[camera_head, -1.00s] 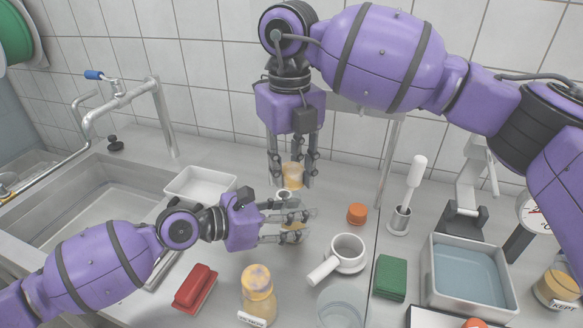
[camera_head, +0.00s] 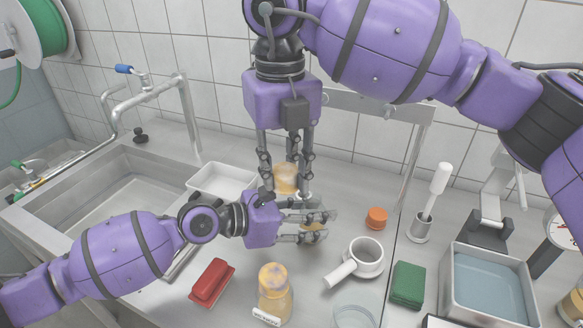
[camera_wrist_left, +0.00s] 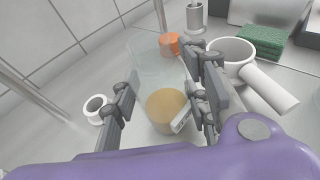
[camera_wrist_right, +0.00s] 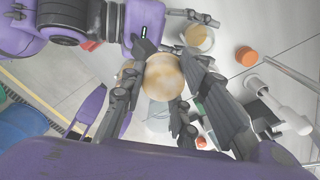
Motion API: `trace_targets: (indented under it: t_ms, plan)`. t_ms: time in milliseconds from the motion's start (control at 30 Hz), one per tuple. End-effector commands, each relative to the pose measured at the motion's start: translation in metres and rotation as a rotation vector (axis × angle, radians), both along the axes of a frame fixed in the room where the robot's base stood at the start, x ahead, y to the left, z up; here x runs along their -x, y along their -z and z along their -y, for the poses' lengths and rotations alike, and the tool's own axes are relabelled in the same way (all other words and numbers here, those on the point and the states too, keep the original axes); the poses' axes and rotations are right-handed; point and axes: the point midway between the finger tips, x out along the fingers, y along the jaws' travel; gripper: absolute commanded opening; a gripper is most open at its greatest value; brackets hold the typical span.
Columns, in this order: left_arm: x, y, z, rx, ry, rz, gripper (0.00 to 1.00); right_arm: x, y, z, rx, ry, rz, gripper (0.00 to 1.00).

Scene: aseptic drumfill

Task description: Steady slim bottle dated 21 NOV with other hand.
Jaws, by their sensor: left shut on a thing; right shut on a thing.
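My right gripper (camera_head: 285,185) points down from above and is shut on a tan-filled bottle (camera_head: 287,176), which shows large between its fingers in the right wrist view (camera_wrist_right: 163,78). My left gripper (camera_head: 318,227) reaches in level from the left and is shut on another tan container (camera_head: 313,227). In the left wrist view, tan contents (camera_wrist_left: 166,104) and a white label edge show between its fingers. Another slim bottle (camera_head: 275,290), with tan contents, stands at the front. Its label is unreadable here, so I cannot tell which bottle is dated 21 NOV.
A white ring-shaped piece (camera_wrist_left: 95,108) lies beside my left gripper. An orange cap (camera_head: 376,217), a white handled pot (camera_head: 365,257) and a green sponge (camera_head: 408,283) are to the right. A red brush (camera_head: 212,282) lies left, near the sink (camera_head: 110,200) and white tray (camera_head: 222,178).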

Motion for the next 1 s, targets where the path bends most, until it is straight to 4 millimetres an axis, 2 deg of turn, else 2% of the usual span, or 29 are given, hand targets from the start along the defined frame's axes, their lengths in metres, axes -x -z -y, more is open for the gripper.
trace_targets:
  t_ms: [333,367,500,833,1000]
  plan:
    - [0.000,0.000,0.000,0.000,0.000,0.000,0.11,0.004,-0.002,-0.003,0.000,0.001,0.000,0.00]
    - [0.000,0.000,0.000,0.000,0.000,0.000,0.45,0.004,-0.002,-0.003,0.000,0.001,0.000,0.00]
    - [0.000,0.000,0.000,0.000,0.000,0.000,0.63,0.004,-0.002,-0.003,0.000,0.001,0.000,0.00]
    - [0.000,0.000,-0.001,0.000,0.000,0.000,0.64,0.003,-0.002,-0.003,0.000,0.001,-0.001,0.00]
    - [0.008,-0.005,-0.016,0.000,-0.003,-0.002,0.64,0.003,-0.002,-0.003,0.000,0.001,-0.001,0.00]
